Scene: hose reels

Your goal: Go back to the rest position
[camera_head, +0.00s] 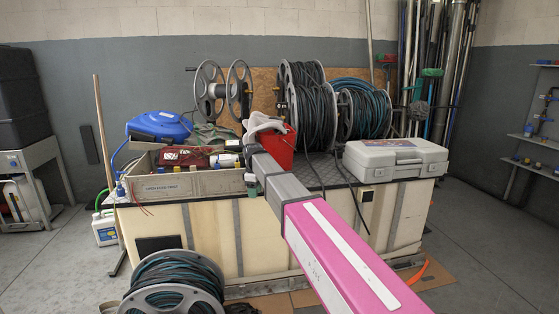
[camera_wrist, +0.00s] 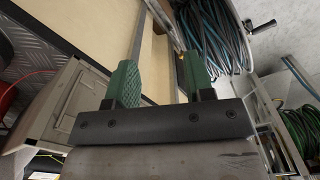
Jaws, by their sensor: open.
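My gripper (camera_wrist: 158,82) shows in the wrist view with its two green fingers apart and nothing between them. In the head view my pink and grey arm reaches from the lower right up to the bench (camera_head: 205,230), and its end is in front of the bench near the grey bin (camera_head: 163,186). The fingers are hard to make out there. A red bucket (camera_head: 281,147) with a pale cloth on it is just behind the arm. I cannot tell whether the arm touches the bin.
Hose reels (camera_head: 311,105) and an empty reel (camera_head: 211,92) stand on the bench, with a grey case (camera_head: 395,160) at its right. Another hose reel (camera_head: 172,283) stands on the floor in front. Floor at the right is open, before wall shelves (camera_head: 538,135).

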